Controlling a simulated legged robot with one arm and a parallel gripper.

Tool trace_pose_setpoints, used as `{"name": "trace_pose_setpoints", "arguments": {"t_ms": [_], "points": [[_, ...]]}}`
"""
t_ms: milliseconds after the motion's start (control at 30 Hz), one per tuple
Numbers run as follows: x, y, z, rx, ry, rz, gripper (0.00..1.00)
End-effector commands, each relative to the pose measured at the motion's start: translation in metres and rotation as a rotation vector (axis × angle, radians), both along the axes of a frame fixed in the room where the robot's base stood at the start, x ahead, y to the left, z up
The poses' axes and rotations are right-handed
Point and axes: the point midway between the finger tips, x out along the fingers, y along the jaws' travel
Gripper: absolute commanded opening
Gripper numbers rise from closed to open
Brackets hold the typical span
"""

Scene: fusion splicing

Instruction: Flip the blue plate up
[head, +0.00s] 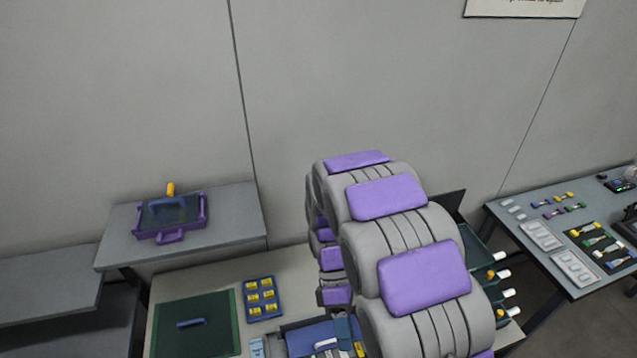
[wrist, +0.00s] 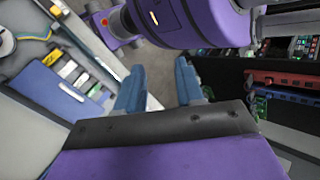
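The blue plate (head: 300,342) lies at the bottom middle of the head view, partly cut off by the frame and partly hidden by my arm. A white bar shows on it. In the wrist view, a flat blue panel (wrist: 45,95) with a white bar lies at the left and looks like the same plate.
A blue tray of yellow parts (head: 262,298) and a green mat (head: 175,330) with a blue handle lie left of the plate. A purple-rimmed tray (head: 202,225) sits on the back-left table. A teal rack (head: 484,262) stands right of my arm.

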Motion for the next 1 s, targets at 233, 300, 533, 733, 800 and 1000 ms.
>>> {"name": "trace_pose_setpoints", "arguments": {"t_ms": [233,300,533,733,800,1000], "points": [[-0.020,-0.026,0.026,-0.140,-0.165,-0.254,0.37],[-0.028,-0.033,0.033,-0.177,-0.206,-0.330,0.37],[-0.059,-0.052,0.046,-0.292,-0.329,-0.587,0.37],[-0.090,-0.067,0.050,-0.375,-0.428,-0.819,0.37],[-0.101,-0.071,0.050,-0.400,-0.461,-0.902,0.37],[-0.132,-0.080,0.043,-0.463,-0.537,-1.134,0.37]]}}
